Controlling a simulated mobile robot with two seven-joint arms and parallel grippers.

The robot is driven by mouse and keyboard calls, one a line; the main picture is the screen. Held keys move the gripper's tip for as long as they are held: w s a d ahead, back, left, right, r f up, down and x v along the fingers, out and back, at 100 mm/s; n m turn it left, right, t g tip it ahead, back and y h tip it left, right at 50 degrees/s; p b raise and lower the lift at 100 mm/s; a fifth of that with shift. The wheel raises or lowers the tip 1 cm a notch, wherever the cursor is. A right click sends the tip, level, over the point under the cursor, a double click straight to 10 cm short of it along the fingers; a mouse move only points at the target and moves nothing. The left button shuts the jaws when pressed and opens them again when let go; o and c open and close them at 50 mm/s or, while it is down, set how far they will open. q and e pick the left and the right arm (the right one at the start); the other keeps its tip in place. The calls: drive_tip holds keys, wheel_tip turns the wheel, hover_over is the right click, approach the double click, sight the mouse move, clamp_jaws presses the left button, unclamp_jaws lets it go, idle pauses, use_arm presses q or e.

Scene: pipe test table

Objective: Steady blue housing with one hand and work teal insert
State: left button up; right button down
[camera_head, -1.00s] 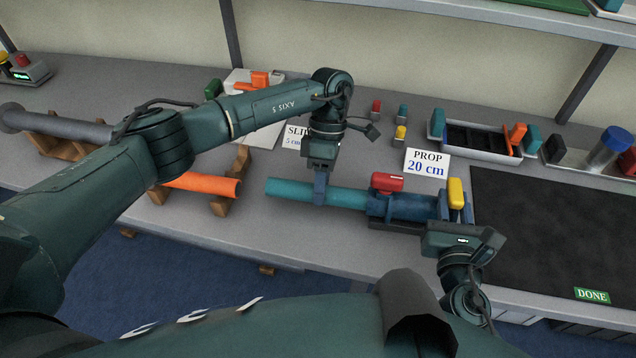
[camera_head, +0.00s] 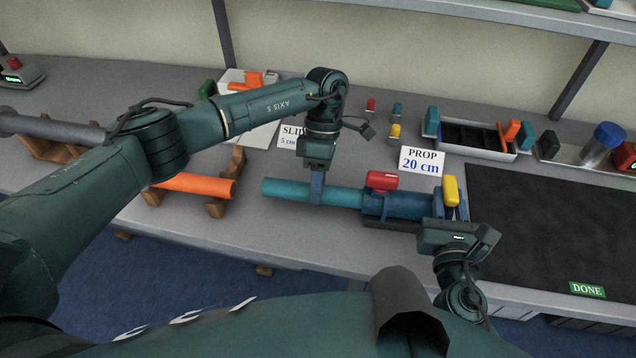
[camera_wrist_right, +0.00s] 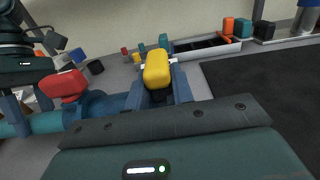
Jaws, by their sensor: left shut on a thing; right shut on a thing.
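The blue housing (camera_head: 405,206) lies on its side in a dark cradle, with a red clamp-like block (camera_head: 382,180) and a yellow one (camera_head: 450,190) on top. The teal insert (camera_head: 285,190) is a long tube running into the housing's left end; its inner end is hidden. My left gripper (camera_head: 317,190) reaches down from above and is shut on the insert, left of the housing. My right gripper (camera_head: 444,207) is shut on the housing's right end, beside the yellow block. The right wrist view also shows the housing (camera_wrist_right: 104,102), the insert (camera_wrist_right: 18,127) and the yellow block (camera_wrist_right: 157,69).
An orange pipe (camera_head: 200,186) on wooden cradles lies left. A "PROP 20 cm" card (camera_head: 421,161) stands behind the housing. A parts tray (camera_head: 470,144) is at the back right. The dark mat (camera_head: 560,220) at right, with a green DONE label (camera_head: 587,289), is empty.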

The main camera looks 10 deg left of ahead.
use_arm(q)
drive_tip(key=shift+d, duration=1.05)
drive_tip(key=o, duration=1.2)
drive_tip(key=shift+w+r, duration=0.1)
drive_tip(key=v, duration=0.7)
drive_tip(key=shift+r, duration=0.15)
